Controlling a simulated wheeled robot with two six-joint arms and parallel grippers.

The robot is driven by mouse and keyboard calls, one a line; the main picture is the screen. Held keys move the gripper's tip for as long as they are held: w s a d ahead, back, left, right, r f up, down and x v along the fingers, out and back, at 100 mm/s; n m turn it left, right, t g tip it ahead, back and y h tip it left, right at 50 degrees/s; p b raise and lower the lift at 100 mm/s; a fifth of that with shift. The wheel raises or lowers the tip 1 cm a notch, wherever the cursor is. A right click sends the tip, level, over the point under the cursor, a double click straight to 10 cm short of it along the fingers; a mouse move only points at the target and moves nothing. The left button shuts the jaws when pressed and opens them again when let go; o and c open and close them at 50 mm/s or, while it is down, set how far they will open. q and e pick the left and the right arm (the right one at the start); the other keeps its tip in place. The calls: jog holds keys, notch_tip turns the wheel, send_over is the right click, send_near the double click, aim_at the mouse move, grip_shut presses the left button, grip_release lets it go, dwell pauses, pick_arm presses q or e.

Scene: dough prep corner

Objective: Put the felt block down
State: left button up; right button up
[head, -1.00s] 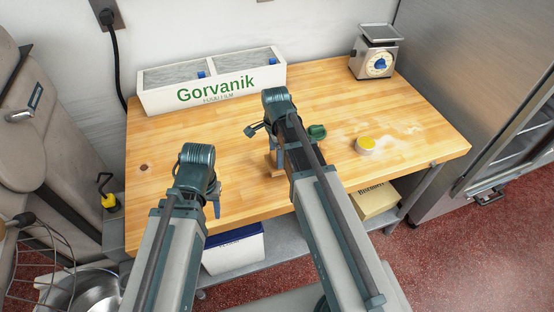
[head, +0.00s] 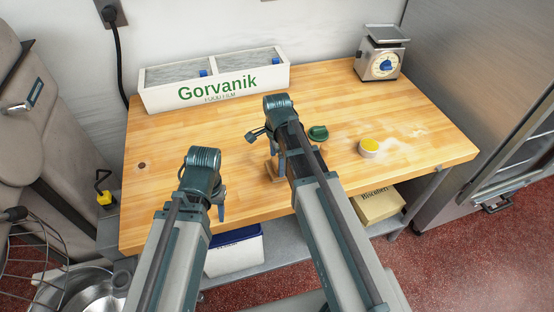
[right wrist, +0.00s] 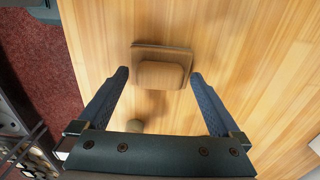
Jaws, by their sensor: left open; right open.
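The felt block shows as a tan wooden block with a raised grip (right wrist: 162,75) in the right wrist view, resting on the wooden table. In the head view a brown part of it (head: 272,172) shows beside my right gripper (head: 279,166). My right gripper (right wrist: 159,75) is open, its fingertips on either side of the raised grip with a gap to each. The block's underside is hidden. My left gripper (head: 219,209) is open and empty near the table's front left edge.
A white Gorvanik box (head: 215,92) stands at the back left, a scale (head: 381,62) at the back right. The table's left part (head: 150,200) is clear.

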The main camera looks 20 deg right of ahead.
aim_at(277, 161)
pick_arm(q)
jog(key=shift+r, duration=0.1)
notch_tip(277, 161, up, 12)
jog(key=p, duration=1.2)
pick_arm(e)
notch_tip(277, 161, up, 12)
jog(key=shift+r, duration=0.15)
